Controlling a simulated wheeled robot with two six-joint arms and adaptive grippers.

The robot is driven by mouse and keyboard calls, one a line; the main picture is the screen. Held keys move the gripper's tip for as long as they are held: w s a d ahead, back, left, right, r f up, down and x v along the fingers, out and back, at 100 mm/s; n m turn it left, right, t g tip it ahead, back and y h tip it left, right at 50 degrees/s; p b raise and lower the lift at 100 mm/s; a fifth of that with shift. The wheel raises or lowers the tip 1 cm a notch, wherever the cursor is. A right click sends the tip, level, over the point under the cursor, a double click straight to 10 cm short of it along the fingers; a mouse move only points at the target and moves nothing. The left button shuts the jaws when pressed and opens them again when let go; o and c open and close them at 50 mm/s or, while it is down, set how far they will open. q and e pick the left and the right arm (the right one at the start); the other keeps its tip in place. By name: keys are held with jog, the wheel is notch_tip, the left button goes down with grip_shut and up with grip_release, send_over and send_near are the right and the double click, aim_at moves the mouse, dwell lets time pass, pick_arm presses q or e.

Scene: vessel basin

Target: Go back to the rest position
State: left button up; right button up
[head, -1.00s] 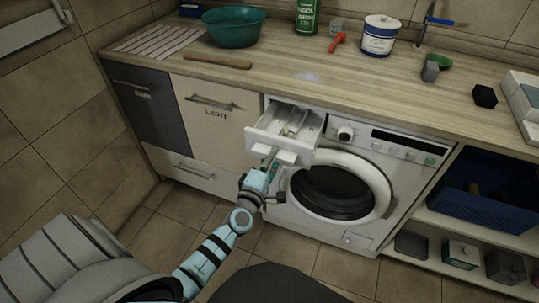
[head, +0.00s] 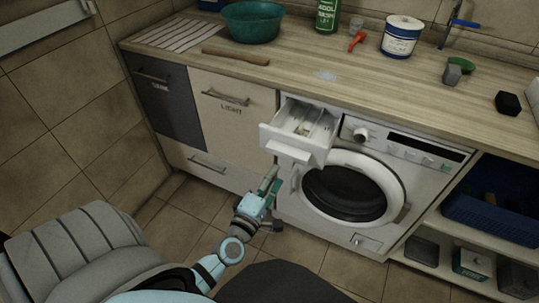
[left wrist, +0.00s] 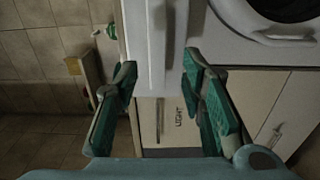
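My left gripper (head: 268,183) is in front of the washing machine (head: 345,238), below and just left of the pulled-out detergent drawer (head: 290,151). In the left wrist view its two green-padded fingers (left wrist: 160,68) are spread apart with nothing held between them. The white drawer front (left wrist: 157,35) appears beyond the fingertips there, and the gripper looks clear of it. The drawer stands open with its compartments showing. My right gripper is in neither view.
The wooden counter (head: 300,75) above carries a green basin (head: 252,22), a rolling pin (head: 235,57) and a white-blue tub (head: 402,37). Cabinets (head: 232,130) stand left of the machine. A blue crate (head: 485,218) sits on a shelf at right.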

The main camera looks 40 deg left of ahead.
pick_arm(q)
jog(key=s, duration=0.2)
jog(key=shift+s+d, duration=0.3)
jog(key=shift+s, duration=0.05)
jog(key=s+d+f+m+g+h+p, duration=0.15)
jog(key=s+f+m+g, duration=0.4)
jog(key=f, duration=0.65)
jog(key=s+d+f+m+g+h, duration=0.1)
jog(key=s+f+m+g+h, duration=0.15)
jog(key=s+f+m, duration=0.75)
jog(key=s+f+m+g+p, duration=0.1)
jog(key=s+f+m+g, duration=0.1)
jog(key=s+f+g, duration=0.2)
jog(key=s+a+f+m+g+y+p, duration=0.1)
jog(key=s+f+m+g, duration=0.2)
jog(key=s+f, duration=0.7)
jog(key=s+g, duration=0.1)
jog(key=s, duration=0.3)
jog(key=shift+s+a+g+y, duration=0.2)
jog(key=shift+a+g+y, duration=0.05)
jog(key=shift+g+y, duration=0.05)
